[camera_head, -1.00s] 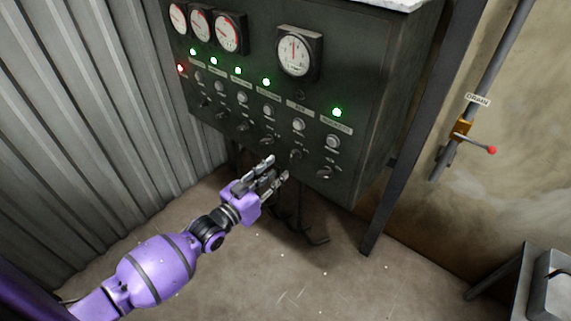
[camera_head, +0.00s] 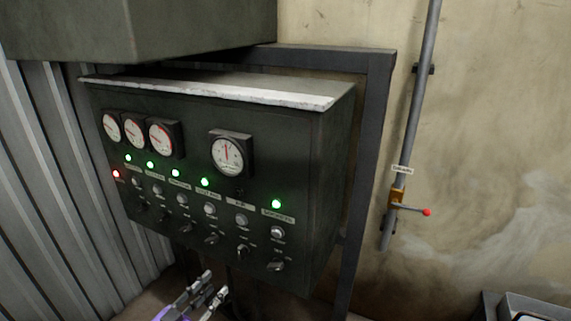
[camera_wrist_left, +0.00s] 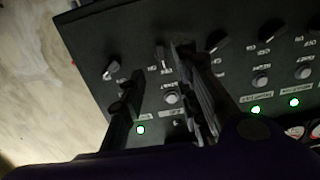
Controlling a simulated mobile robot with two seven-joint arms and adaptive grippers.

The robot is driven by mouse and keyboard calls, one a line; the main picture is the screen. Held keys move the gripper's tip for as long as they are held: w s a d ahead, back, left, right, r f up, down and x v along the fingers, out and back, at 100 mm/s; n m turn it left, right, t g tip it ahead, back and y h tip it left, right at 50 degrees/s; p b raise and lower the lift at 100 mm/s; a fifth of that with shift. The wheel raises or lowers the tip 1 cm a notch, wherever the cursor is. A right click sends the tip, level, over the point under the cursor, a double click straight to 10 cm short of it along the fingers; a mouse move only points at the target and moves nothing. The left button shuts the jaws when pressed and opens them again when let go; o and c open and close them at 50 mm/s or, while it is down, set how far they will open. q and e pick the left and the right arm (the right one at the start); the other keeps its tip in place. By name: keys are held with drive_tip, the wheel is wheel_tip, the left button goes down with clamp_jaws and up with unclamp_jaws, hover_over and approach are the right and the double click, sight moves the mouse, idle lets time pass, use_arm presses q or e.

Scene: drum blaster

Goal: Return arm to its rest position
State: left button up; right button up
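My left gripper (camera_head: 214,284) shows at the bottom edge of the head view, in front of the lower part of the dark control panel (camera_head: 318,175). Its two fingers are apart with nothing held between them. In the left wrist view the open fingers (camera_wrist_left: 156,68) lie across the panel's knobs and buttons, with a button (camera_wrist_left: 171,98) visible in the gap. No contact with the panel can be made out. Most of the left arm is below the head view. My right gripper is in neither view.
The panel carries several gauges (camera_head: 231,154), one red lamp (camera_head: 116,174) and several green lamps (camera_head: 276,204). A corrugated wall (camera_head: 30,170) stands at left. A pipe with a red-tipped valve lever (camera_head: 413,209) runs along the right wall. A dark box (camera_head: 140,28) hangs above the panel.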

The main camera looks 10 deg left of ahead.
use_arm(q)
drive_tip(key=s+d+f+n+g+y+p, duration=0.1)
drive_tip(key=s+f, duration=0.3)
drive_tip(key=s, duration=0.7)
drive_tip(key=s+d+f+n+g+y+p, duration=0.1)
drive_tip(key=s+d+f+g+y+p, duration=0.1)
drive_tip(key=s, duration=1)
drive_tip(key=s+d+f+n+g+y+p, duration=0.1)
drive_tip(key=s+f+g, duration=0.4)
drive_tip(key=s, duration=0.7)
drive_tip(key=shift+d+f+n+y+p, duration=0.15)
drive_tip(key=shift+f+n+y+p, duration=0.25)
drive_tip(key=shift+f+y+p, duration=0.5)
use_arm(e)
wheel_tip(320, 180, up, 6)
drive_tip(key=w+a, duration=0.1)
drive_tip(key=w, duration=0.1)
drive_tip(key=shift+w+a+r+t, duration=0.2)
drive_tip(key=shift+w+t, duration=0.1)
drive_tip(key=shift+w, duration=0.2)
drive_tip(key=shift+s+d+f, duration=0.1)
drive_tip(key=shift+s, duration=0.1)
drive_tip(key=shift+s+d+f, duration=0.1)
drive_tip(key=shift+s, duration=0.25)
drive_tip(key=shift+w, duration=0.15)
